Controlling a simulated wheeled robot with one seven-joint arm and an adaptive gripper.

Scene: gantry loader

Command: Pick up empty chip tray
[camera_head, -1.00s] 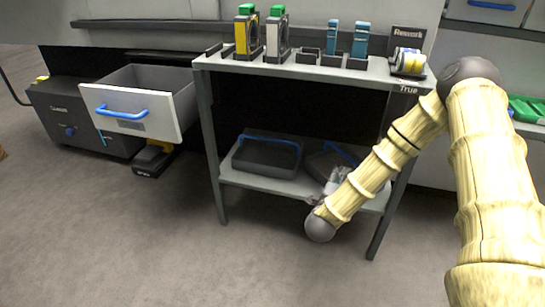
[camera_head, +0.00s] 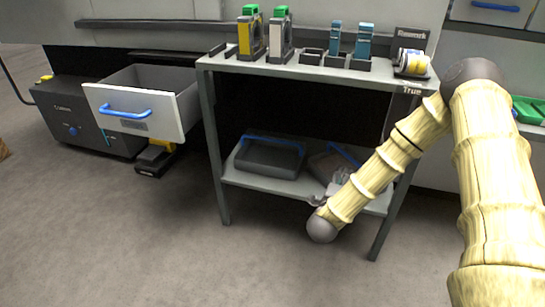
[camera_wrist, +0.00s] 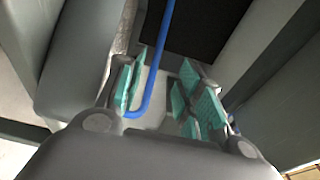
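A dark grey tray with a blue handle (camera_head: 268,157) sits on the left of the rack's lower shelf and looks empty. A second grey tray (camera_head: 325,168) with a blue handle is to its right, partly covered by my arm; its inside is hard to see. My gripper (camera_wrist: 163,88) is at this right tray in the head view. In the wrist view its teal-padded fingers are open and spread apart. A blue handle bar (camera_wrist: 158,70) runs between them, closer to the left finger. Contact with the pads is unclear.
The rack's upper shelf (camera_head: 300,70) above my forearm carries several holders and a roll (camera_head: 411,62). Rack legs (camera_head: 380,230) stand close to my arm. An open drawer (camera_head: 140,115) juts out at the left. The floor in front is clear.

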